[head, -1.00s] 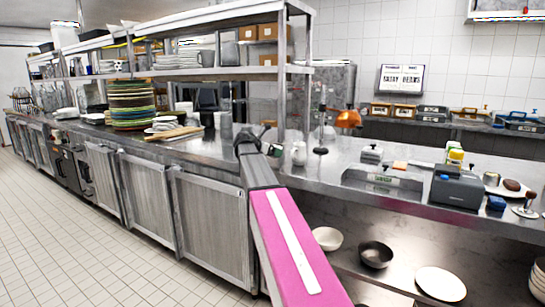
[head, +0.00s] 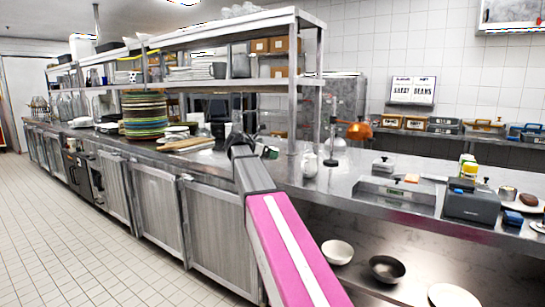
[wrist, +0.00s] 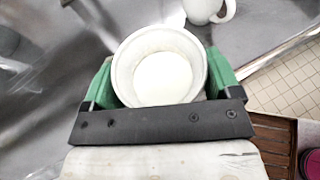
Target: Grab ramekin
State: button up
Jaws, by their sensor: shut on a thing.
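The ramekin (wrist: 162,68) is a small round white cup, seen from above and empty inside in the wrist view. My gripper (wrist: 160,84) has its green fingers on both sides of the ramekin and is shut on it. In the head view my gripper (head: 262,150) is over the steel counter, with a bit of green finger showing past the dark wrist. The ramekin is hidden behind my wrist in that view.
A white jug (head: 309,165) stands on the counter (head: 345,182) close to my gripper. A steel shelf rack (head: 220,83) rises behind it. A tall plate stack (head: 145,115) is to the left.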

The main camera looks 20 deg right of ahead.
jog(key=shift+r+v, duration=0.2)
jog(key=shift+v, duration=1.25)
jog(key=shift+s, duration=0.2)
